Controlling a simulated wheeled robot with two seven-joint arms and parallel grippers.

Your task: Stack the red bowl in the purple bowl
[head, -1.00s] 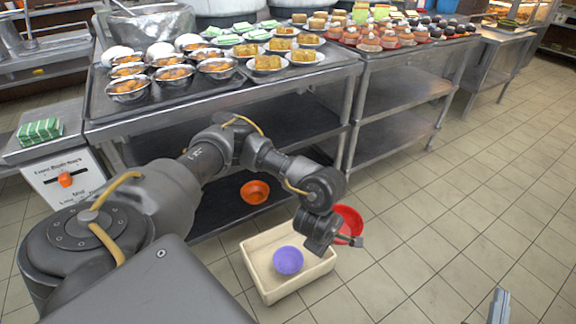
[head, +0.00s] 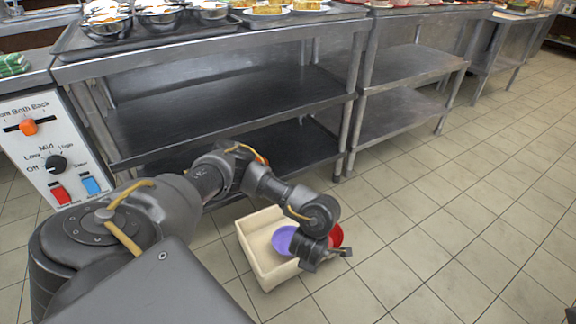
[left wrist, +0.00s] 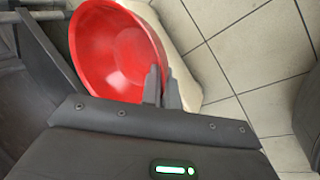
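The red bowl (head: 337,235) shows partly behind my left gripper (head: 343,254) in the head view, at the right side of the crate. In the left wrist view, the red bowl (left wrist: 118,48) is large and tilted, and the fingers of my left gripper (left wrist: 163,88) are close together on its rim. The purple bowl (head: 284,240) sits in the cream crate (head: 262,265) on the floor, partly covered by my left wrist. The purple bowl does not show in the left wrist view. At most a sliver of my right gripper (head: 571,316) shows at the lower right edge.
A steel table (head: 210,62) with lower shelves (head: 230,105) and dishes on top stands behind the crate. A control panel (head: 52,150) with knobs and switches is at the left. Open tiled floor (head: 450,220) lies to the right.

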